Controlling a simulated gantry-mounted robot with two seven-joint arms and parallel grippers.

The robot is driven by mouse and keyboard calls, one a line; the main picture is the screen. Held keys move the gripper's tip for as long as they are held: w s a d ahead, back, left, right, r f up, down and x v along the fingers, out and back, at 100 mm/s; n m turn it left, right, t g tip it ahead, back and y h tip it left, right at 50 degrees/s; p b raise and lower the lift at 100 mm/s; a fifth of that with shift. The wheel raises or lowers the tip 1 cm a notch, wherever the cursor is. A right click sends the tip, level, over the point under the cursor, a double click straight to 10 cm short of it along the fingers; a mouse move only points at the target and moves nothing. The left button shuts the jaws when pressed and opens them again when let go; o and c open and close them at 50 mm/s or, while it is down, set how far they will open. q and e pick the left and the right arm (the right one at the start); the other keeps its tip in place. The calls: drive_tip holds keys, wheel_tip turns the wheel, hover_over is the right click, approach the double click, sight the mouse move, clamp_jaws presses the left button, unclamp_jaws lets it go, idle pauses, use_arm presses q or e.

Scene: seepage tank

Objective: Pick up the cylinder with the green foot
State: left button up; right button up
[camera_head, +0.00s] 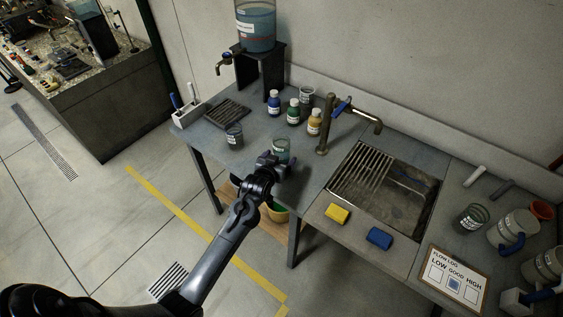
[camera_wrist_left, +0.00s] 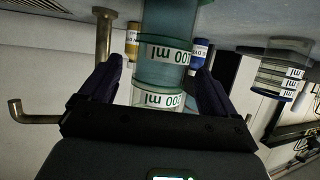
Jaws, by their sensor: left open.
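A clear cylinder (camera_head: 282,146) with teal liquid stands on the grey bench, just beyond my left gripper (camera_head: 268,161). In the left wrist view, which is upside down, the cylinder (camera_wrist_left: 165,72) with white "100 ml" markings stands between the spread fingers of my left gripper (camera_wrist_left: 158,68). The gripper is open, with a gap beside the glass. A second glass vessel (camera_head: 234,136) stands to the left on the bench; a similar one (camera_wrist_left: 279,72) shows at right in the wrist view. My right gripper is not in view.
Blue (camera_head: 274,103), green (camera_head: 293,112) and yellow (camera_head: 314,122) bottles stand behind the cylinder. A brass tap (camera_head: 325,125) rises to the right, beside a grated sink (camera_head: 420,215). A tank (camera_head: 256,28) stands on a dark stand at the back. Yellow (camera_head: 337,213) and blue (camera_head: 379,238) sponges lie in front of the sink.

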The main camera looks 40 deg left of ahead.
use_arm(q)
drive_tip(key=shift+x, duration=1)
drive_tip(key=c, duration=1.1)
drive_tip(key=shift+c, duration=0.8)
drive_tip(key=shift+r, duration=0.25)
